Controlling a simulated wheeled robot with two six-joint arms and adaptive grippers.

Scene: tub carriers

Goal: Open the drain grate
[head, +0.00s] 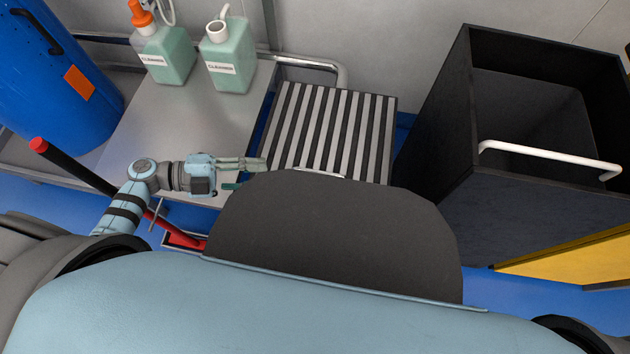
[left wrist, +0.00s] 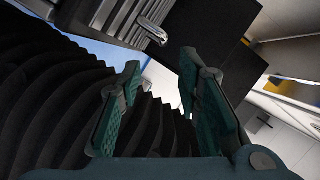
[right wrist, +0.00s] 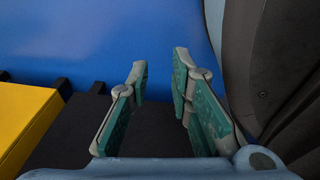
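The drain grate (head: 330,125) is a panel of light bars and dark slots beside the steel counter in the head view. It appears to lie flat. A pale metal handle (head: 322,172) is at its near edge, partly hidden by my body. In the left wrist view the grate (left wrist: 112,18) is at the top, with its handle (left wrist: 151,32) at the edge. My left gripper (head: 247,173) is open and empty, just left of the handle and apart from it; it also shows in the left wrist view (left wrist: 160,60). My right gripper (right wrist: 160,60) is open and empty, away from the grate.
Two green cleaner bottles (head: 229,55) stand on the steel counter (head: 160,130). A blue barrel (head: 50,65) is at the left, near a red-tipped black pole (head: 80,172). A large black open bin (head: 455,130) with a white handle stands right of the grate.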

